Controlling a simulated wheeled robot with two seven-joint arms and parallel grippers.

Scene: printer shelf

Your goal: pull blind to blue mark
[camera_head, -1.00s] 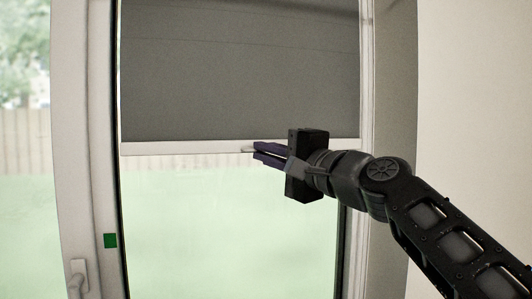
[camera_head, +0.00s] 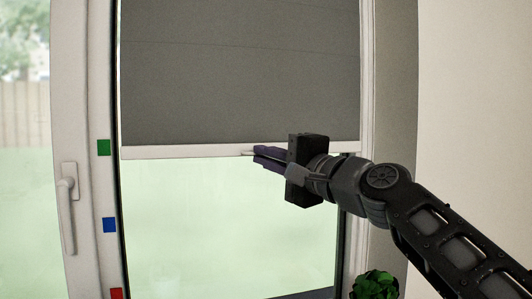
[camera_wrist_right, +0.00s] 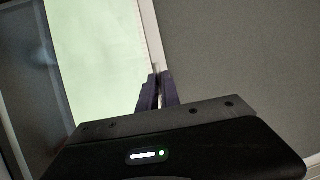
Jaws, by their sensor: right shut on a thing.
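The grey blind (camera_head: 240,75) covers the upper part of the window. Its white bottom bar (camera_head: 180,152) is about level with the green mark (camera_head: 103,147) and above the blue mark (camera_head: 109,225) on the left frame. My right gripper (camera_head: 256,156) is shut on the small light pull tab (camera_head: 246,154) at the bar; the fingers hide most of the tab. In the right wrist view, the shut fingers (camera_wrist_right: 157,90) meet the bar (camera_wrist_right: 152,38), with the blind (camera_wrist_right: 240,60) on the right. My left gripper is not in view.
A red mark (camera_head: 116,294) is lower on the frame. A white window handle (camera_head: 68,208) stands out left of the marks. A green plant (camera_head: 375,285) is at the bottom, below my right arm. The glass below the bar is clear.

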